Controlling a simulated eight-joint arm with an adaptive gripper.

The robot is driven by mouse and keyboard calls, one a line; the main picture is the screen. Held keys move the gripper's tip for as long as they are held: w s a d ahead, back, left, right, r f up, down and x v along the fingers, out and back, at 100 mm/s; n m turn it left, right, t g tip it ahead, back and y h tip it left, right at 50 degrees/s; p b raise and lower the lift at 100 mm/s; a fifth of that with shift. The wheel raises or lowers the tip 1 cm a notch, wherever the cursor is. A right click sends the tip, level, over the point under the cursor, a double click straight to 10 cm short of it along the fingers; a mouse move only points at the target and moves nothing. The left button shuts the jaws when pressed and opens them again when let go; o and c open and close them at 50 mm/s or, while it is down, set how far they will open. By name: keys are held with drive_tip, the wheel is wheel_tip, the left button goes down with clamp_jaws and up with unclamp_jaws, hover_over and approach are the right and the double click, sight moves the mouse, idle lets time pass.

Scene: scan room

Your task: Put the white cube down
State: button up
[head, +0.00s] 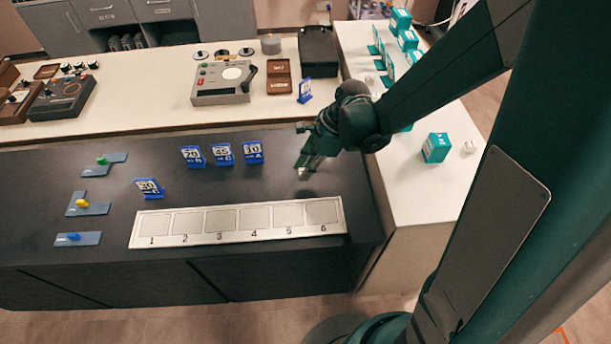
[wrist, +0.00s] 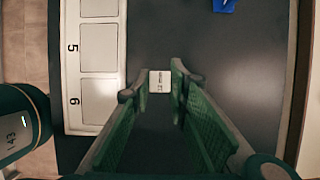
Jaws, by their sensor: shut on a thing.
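My gripper (head: 304,168) is over the right part of the dark counter (head: 250,185), behind the right end of the numbered strip. It is shut on a small white cube (wrist: 160,82), which sits between the green fingertips in the wrist view, with dark print on its face. In the head view only a small pale bit of the cube (head: 303,174) shows at the fingertips. A dark shadow lies on the counter just below it, and the cube seems to be a little above the surface.
The pale strip (head: 237,236) has squares numbered 1 to 6, all empty. Blue number cards (head: 222,153) stand left of my gripper. Blue-grey plates with coloured pieces (head: 88,204) lie at the far left. A teal box (head: 436,148) stands on the white table at right.

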drive_tip(key=shift+f+b, duration=0.45)
drive_tip(key=shift+f, duration=1.55)
drive_tip(key=shift+f, duration=0.15)
drive_tip(key=o, duration=0.7)
drive_tip(key=shift+o, duration=0.2)
drive_tip(key=p+v, duration=0.2)
drive_tip(key=v, duration=1)
drive_tip(key=shift+r, duration=0.3)
